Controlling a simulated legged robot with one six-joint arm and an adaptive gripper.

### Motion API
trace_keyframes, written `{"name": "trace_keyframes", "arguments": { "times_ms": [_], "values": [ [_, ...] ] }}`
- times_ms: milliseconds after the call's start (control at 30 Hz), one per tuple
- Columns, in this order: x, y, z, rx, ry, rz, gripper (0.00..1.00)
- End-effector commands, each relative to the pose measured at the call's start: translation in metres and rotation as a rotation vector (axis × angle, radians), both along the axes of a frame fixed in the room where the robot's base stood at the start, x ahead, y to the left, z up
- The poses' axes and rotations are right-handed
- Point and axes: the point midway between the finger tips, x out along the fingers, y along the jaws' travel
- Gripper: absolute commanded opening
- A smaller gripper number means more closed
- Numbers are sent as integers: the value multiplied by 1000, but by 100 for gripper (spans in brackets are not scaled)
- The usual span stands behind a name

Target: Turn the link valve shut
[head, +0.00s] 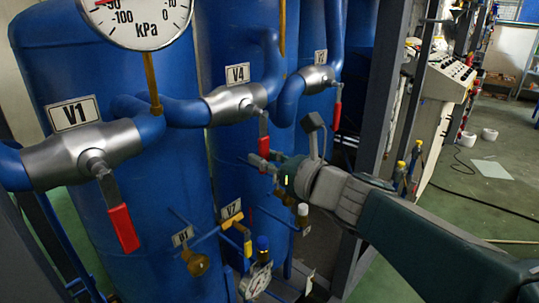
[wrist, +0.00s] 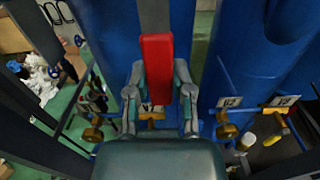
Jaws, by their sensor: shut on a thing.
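The valve labelled V4 (head: 233,102) is a silver body on the blue pipe in the middle of the head view. Its lever hangs down, with a red grip (head: 264,145) at the lower end. My gripper (head: 264,160) reaches in from the right and is at the lower part of this grip. In the wrist view the red grip (wrist: 157,60) stands between the two fingers of my gripper (wrist: 158,76), which is shut on it. The fingers hide part of the grip's lower end in the head view. No label reads "link".
Valve V1 (head: 82,155) at the left and another valve (head: 316,79) at the right have red levers hanging down. A pressure gauge (head: 138,18) stands above the pipe. Blue tanks (head: 100,85) stand behind. Small lower valves (head: 196,262) and a grey frame post (head: 378,90) are close by.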

Motion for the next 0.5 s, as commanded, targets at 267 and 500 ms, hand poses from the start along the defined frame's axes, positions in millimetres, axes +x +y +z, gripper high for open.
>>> {"name": "trace_keyframes", "arguments": {
  "times_ms": [267, 500],
  "values": [
    [0, 1, 6, 13, -3, 3, 0],
    [-1, 1, 5, 11, -4, 3, 66]
  ]
}}
